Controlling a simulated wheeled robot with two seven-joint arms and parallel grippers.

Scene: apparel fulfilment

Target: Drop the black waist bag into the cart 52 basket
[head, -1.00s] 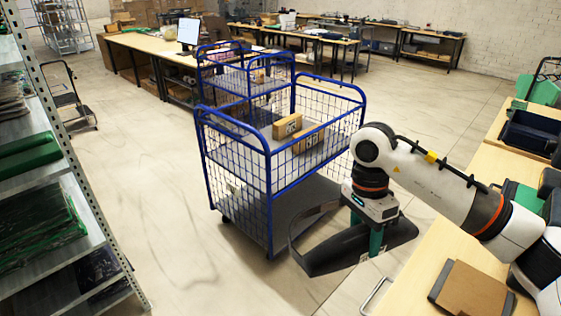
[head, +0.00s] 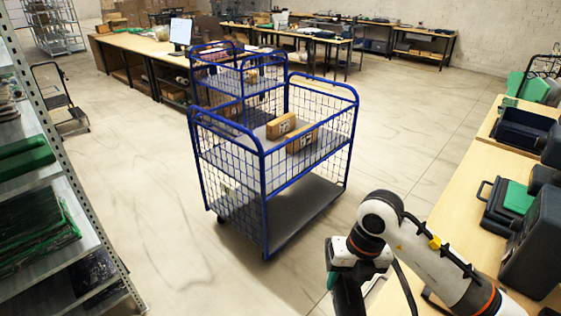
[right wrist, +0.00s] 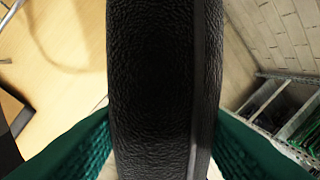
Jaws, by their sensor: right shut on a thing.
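The black waist bag (right wrist: 160,75) fills the middle of the right wrist view, with textured black material and a seam. The green fingers of my right gripper (right wrist: 160,140) press on it from both sides. In the head view, my right gripper (head: 345,280) is low, right of the nearest blue cart and apart from it; the bag is mostly cut off or hidden there. This blue wire cart (head: 265,190) has an upper basket with two brown boxes (head: 281,126) and a lower shelf. I cannot read a number 52 on it. My left gripper is not in view.
A second blue cart (head: 243,82) stands behind the first. A wooden worktable (head: 440,215) with black cases (head: 533,245) runs along the right. A metal shelf (head: 110,270) is at the left. Open floor (head: 150,190) lies between the shelf and the carts.

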